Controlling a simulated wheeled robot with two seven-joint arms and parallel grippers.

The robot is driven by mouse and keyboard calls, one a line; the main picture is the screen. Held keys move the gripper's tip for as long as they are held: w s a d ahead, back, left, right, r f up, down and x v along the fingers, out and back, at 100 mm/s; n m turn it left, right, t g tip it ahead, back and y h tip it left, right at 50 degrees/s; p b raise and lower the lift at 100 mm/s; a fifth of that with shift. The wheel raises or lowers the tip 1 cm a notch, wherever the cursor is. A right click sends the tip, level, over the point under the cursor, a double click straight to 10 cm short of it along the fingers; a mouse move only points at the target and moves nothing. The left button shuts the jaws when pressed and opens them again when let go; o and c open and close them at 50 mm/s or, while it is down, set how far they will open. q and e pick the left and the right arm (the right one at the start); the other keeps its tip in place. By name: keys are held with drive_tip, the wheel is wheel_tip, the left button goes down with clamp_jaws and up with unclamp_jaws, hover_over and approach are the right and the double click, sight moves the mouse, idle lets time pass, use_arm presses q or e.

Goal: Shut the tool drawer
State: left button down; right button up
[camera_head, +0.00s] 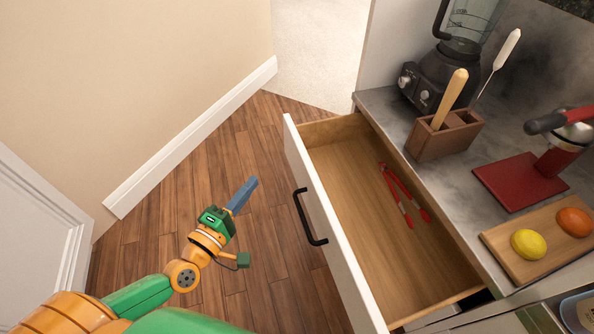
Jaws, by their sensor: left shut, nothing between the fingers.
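The tool drawer (340,190) is pulled well out from under the counter, with its white front facing left. It has a black bar handle (309,217). Red-handled tongs (404,193) lie inside it near the cabinet side. My left gripper (249,186) is shut and empty, over the floor to the left of the drawer front. It is apart from the handle and front, with its blue fingers pointing up and right. My right gripper is not in view.
On the counter (385,103) stand a blender (440,75), a wooden utensil holder (446,136), a red-based press (520,178) and a board (500,243) with a lemon (528,244) and an orange fruit (574,222). A wall with white baseboard (190,135) bounds the left. Wooden floor lies clear between.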

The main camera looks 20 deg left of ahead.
use_arm(q)
approach(296, 145)
drive_tip(key=w+a, duration=0.3)
drive_tip(key=w+d, duration=0.2)
drive_tip(key=d, duration=0.1)
drive_tip(key=shift+w+f, duration=0.1)
drive_tip(key=shift+w, duration=0.25)
drive_tip(key=shift+w+d+f, duration=0.1)
drive_tip(key=shift+w+d, duration=0.15)
drive_tip(key=shift+d, duration=0.15)
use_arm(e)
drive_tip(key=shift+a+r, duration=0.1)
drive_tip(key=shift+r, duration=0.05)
use_arm(q)
drive_tip(key=shift+d, duration=0.1)
